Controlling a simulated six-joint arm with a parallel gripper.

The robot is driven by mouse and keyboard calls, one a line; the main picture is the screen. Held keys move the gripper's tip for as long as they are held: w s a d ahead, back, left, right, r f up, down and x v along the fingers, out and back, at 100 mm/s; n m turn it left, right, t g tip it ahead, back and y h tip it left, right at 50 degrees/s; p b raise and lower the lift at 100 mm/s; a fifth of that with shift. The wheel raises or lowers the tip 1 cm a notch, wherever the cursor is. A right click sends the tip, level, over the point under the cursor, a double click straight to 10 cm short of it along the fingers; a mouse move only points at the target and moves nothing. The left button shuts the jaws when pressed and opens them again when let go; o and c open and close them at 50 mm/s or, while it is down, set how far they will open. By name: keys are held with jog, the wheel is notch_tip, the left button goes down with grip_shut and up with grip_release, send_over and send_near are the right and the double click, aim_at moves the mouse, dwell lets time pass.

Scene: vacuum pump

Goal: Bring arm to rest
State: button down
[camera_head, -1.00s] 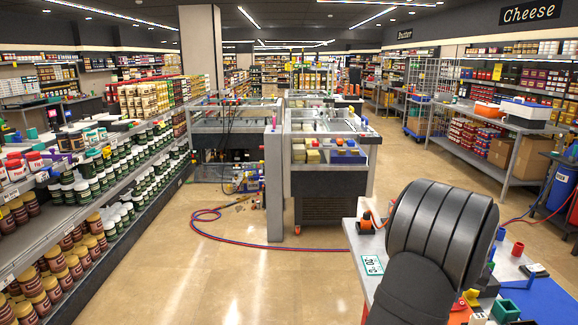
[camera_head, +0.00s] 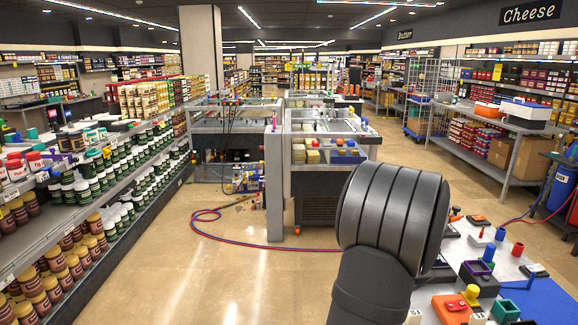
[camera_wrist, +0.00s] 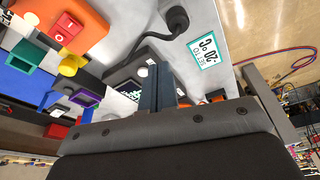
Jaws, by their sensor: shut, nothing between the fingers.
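My gripper (camera_wrist: 165,88) shows in the wrist view with its dark fingers together and nothing between them. It is over the light grey worktable (camera_wrist: 130,20), apart from the parts around it as far as I can tell. In the head view my black arm links fill the lower right middle and hide the gripper. The links cover the left part of the worktable (camera_head: 455,255) there.
An orange box with a red switch (camera_wrist: 62,35), a yellow knob (camera_wrist: 72,65), a purple frame (camera_wrist: 88,97) and a black cable (camera_wrist: 178,20) lie near the gripper. A red cup (camera_head: 518,249) stands at right. Open floor (camera_head: 250,285) lies left of the table.

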jog(key=a+f+g+y, duration=0.1)
jog(key=a+f, duration=0.8)
jog(key=a, duration=0.3)
jog(key=shift+w+a+f, duration=0.15)
jog(key=shift+w+a, duration=0.05)
jog(key=shift+w, duration=0.15)
jog(key=shift+d, duration=0.15)
dwell(0.9)
